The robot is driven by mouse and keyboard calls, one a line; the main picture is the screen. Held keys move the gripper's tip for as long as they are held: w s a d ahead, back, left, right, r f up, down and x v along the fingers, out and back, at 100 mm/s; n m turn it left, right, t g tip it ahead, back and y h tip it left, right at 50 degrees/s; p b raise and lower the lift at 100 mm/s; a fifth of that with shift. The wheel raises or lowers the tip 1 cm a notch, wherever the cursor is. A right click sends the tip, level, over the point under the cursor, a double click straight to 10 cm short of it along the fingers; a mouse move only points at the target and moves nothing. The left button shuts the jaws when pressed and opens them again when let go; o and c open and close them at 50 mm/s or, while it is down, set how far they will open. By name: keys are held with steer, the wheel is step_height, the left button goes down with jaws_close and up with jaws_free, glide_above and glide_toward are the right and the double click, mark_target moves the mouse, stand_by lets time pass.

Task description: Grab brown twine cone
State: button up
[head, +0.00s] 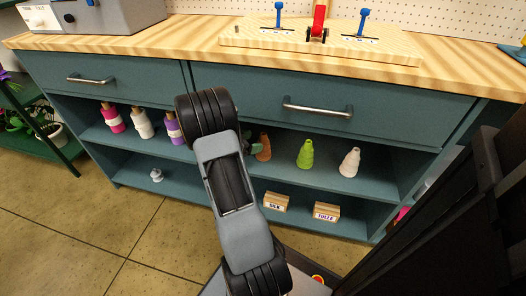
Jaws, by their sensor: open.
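The brown twine cone (264,147) stands upright on the upper shelf under the worktop, just right of my arm. A green cone (305,154) and a white cone (350,162) stand to its right. My gripper (252,145) is mostly hidden behind my own arm link. Only a small dark and green part of it shows, close to the left side of the brown cone. It is open. I cannot tell whether it touches the cone or how its fingers sit around it.
Pink (113,118), white (143,122) and purple (174,127) spools stand left on the same shelf. Small labelled boxes (326,211) sit on the lower shelf. Drawers with metal handles (317,107) and the worktop (130,42) lie above. The floor at left is clear.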

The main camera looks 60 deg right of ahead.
mark_target(260, 140)
steer(key=b+x, duration=0.3)
steer(key=x, duration=0.2)
steer(key=shift+f, duration=0.15)
steer(key=shift+d, duration=0.3)
steer(key=shift+c, duration=0.4)
steer(key=c, duration=1)
